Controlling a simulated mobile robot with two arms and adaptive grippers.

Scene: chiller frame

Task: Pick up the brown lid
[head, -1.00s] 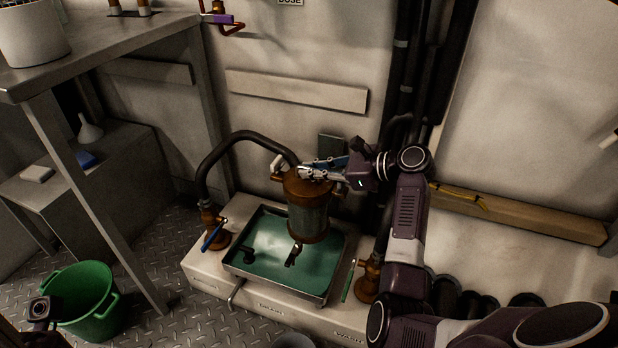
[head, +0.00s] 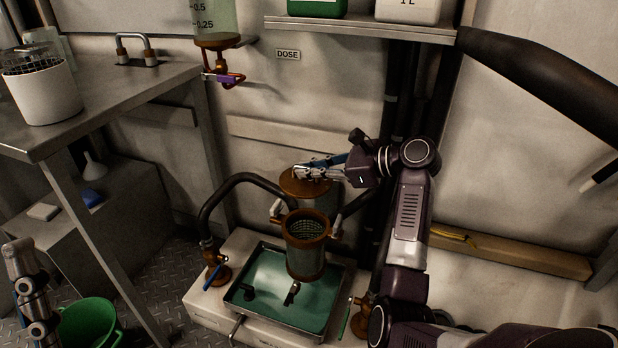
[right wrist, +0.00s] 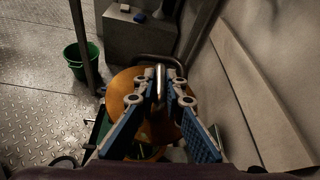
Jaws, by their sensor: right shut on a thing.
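The brown lid (head: 303,186) is a round disc held up above and behind the open strainer canister (head: 306,228) in the head view. My right gripper (head: 312,172) is shut on the lid's handle. In the right wrist view the brown lid (right wrist: 125,87) shows below the fingers, and its metal handle (right wrist: 159,80) stands between the fingertips of the right gripper (right wrist: 160,95). The canister is upright with its top uncovered and a mesh basket inside. Part of my left arm shows at the lower left of the head view; its fingers are not clear.
A green-bottomed tray (head: 262,285) lies under the canister. A black hose (head: 235,180) curves up at its left. A steel table (head: 130,90) with a white pot (head: 42,90) stands at left, and a green bucket (head: 90,322) is on the floor.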

